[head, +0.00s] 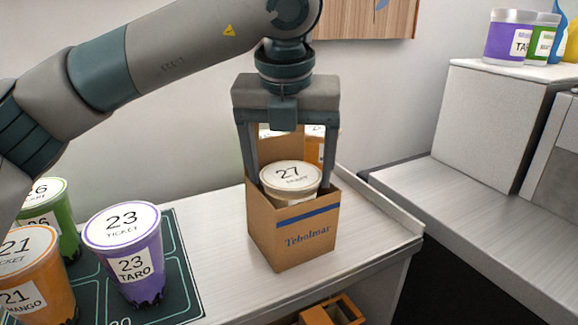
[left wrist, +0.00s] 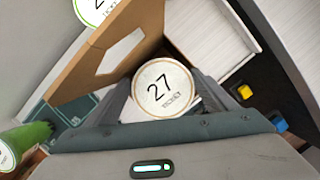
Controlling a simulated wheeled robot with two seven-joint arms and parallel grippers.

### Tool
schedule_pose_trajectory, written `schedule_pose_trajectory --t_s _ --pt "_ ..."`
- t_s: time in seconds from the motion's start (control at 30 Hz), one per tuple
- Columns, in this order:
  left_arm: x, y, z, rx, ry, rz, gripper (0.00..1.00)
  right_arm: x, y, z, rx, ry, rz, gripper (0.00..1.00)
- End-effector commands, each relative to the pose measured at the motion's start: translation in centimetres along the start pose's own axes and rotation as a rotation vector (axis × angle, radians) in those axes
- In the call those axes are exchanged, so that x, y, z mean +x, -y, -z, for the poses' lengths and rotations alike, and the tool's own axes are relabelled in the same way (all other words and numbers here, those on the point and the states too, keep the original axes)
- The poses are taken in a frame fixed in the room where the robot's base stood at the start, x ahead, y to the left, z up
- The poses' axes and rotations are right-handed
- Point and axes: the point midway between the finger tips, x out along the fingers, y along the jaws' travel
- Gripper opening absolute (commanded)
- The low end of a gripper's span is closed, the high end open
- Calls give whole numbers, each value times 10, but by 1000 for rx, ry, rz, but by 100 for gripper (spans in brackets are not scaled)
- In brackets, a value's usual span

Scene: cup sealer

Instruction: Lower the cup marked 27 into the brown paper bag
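The cup marked 27 (head: 290,177) is upright with its white lid near the mouth of the brown paper bag (head: 295,240); its lower body is hidden inside the bag. My left gripper (head: 290,175) points down over the bag, one finger on each side of the cup, and appears shut on it. The fingertips are hidden in the bag. In the left wrist view the cup's lid (left wrist: 164,89) lies between the fingers, beside the bag's tall back flap (left wrist: 112,48) with its handle hole. My right gripper is not in view.
A purple cup 23 (head: 125,255), an orange cup 21 (head: 35,280) and a green cup (head: 58,215) stand on a dark mat (head: 180,270) at left. Part of an orange cup (head: 315,146) shows behind the bag. Counter right of the bag is clear up to its raised edge (head: 375,210).

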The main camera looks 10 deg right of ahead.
Motion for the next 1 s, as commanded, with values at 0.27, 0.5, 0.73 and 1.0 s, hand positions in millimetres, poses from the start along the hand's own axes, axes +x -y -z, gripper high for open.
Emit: schedule_pose_trajectory --t_s 0.27,0.5,0.73,1.0 --pt "2 0 2 3 -9 -5 95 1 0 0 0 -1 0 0" --pt "-24 0 1 1 -2 -4 95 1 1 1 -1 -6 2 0" --pt "-69 0 1 -2 2 -2 95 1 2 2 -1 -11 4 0" --pt "-125 0 1 -1 4 0 95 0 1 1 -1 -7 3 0"
